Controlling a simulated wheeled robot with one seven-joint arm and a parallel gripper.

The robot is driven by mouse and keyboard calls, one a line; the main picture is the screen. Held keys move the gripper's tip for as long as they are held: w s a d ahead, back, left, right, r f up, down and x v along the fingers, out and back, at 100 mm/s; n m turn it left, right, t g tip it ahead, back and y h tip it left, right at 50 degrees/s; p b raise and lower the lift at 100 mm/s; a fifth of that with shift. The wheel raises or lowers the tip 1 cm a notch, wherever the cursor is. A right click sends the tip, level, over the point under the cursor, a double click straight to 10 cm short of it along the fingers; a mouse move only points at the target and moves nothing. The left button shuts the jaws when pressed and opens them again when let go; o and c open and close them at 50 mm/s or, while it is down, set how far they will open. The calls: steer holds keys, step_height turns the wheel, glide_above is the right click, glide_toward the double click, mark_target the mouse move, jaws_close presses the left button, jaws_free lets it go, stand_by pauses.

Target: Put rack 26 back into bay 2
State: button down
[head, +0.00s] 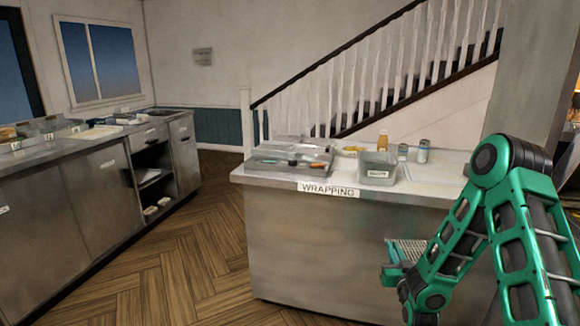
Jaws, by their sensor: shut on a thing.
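My green arm reaches down on the right of the head view. My gripper (393,272) is low in front of the wrapping counter and is shut on a wire rack (410,247), most likely rack 26. The rack shows as a small pale grid just beyond the jaws, in front of the counter's steel face. Its number cannot be read, and the arm hides part of it. Bay 2 cannot be made out in this view.
The wrapping counter (330,235) carries a grey bin (377,172), trays, an orange bottle (383,140) and cans. A long steel counter (85,195) with an open shelf stands at left. The wooden floor (190,260) between them is clear. A staircase is behind.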

steer(key=s+a+f+n+y, duration=0.1)
steer(key=s+a+f, duration=0.1)
steer(key=a+f, duration=0.2)
steer(key=shift+s+a+f, duration=0.2)
steer(key=shift+s+f, duration=0.05)
steer(key=shift+s, duration=0.1)
steer(key=shift+r, duration=0.1)
stand_by(0.3)
